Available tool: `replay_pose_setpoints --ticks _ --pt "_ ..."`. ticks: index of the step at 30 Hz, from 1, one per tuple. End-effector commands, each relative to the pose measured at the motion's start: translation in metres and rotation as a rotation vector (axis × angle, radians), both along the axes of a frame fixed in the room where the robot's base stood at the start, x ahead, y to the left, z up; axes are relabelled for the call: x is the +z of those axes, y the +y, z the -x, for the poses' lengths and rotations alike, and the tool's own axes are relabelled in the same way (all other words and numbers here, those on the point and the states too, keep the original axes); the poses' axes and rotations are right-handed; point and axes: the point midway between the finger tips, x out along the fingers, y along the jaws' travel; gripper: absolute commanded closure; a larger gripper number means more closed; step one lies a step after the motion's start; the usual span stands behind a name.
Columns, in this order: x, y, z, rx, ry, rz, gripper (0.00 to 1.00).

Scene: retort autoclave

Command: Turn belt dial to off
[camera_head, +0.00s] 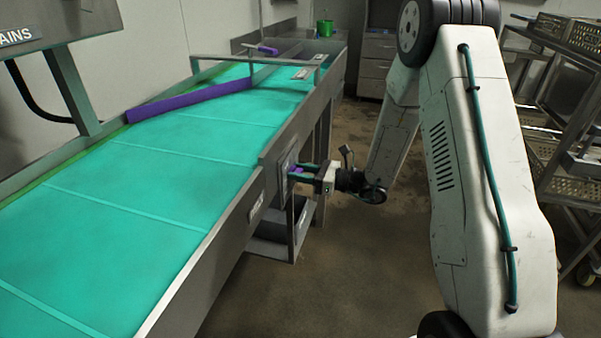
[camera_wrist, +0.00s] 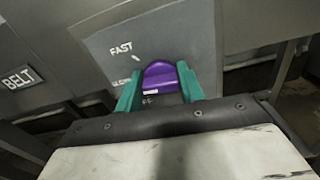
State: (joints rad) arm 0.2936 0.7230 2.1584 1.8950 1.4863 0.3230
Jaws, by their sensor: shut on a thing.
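The belt dial (camera_wrist: 160,80) is a purple knob with a small white mark, on a grey plate (camera_wrist: 200,40) on the side of the conveyor. The plate reads "FAST" above the knob; smaller lettering at the left and below is hard to read. My gripper (camera_wrist: 158,88) has its two teal fingers on either side of the knob, shut on it. In the head view my gripper (camera_head: 303,173) reaches the conveyor's side panel from the right, and only a bit of the purple dial (camera_head: 297,171) shows between the fingers.
The conveyor's teal belt (camera_head: 160,160) runs from the lower left to the back, with a purple bar (camera_head: 190,100) across it. A "BELT" label (camera_wrist: 18,78) is left of the dial plate. Racks with perforated trays (camera_head: 545,160) stand at the right. The floor between is clear.

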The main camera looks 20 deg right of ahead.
Motion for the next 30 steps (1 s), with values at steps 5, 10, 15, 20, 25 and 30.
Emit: replay_pose_setpoints --ticks 5,10,15,20,25,30 --pt "0.0003 -0.0001 -0.0001 -0.001 -0.048 0.035 0.85" --pt "0.0003 0.0002 0.0003 -0.001 -0.136 0.099 0.85" --pt "0.0003 0.0006 0.0009 -0.001 -0.256 0.186 0.85" --pt "0.0000 0.0009 0.0014 -0.001 -0.375 0.272 0.85" --pt "-0.0002 0.0013 0.0019 -0.001 -0.490 0.356 0.85" --pt "-0.0006 0.0015 0.0023 -0.002 -0.586 0.426 0.85"
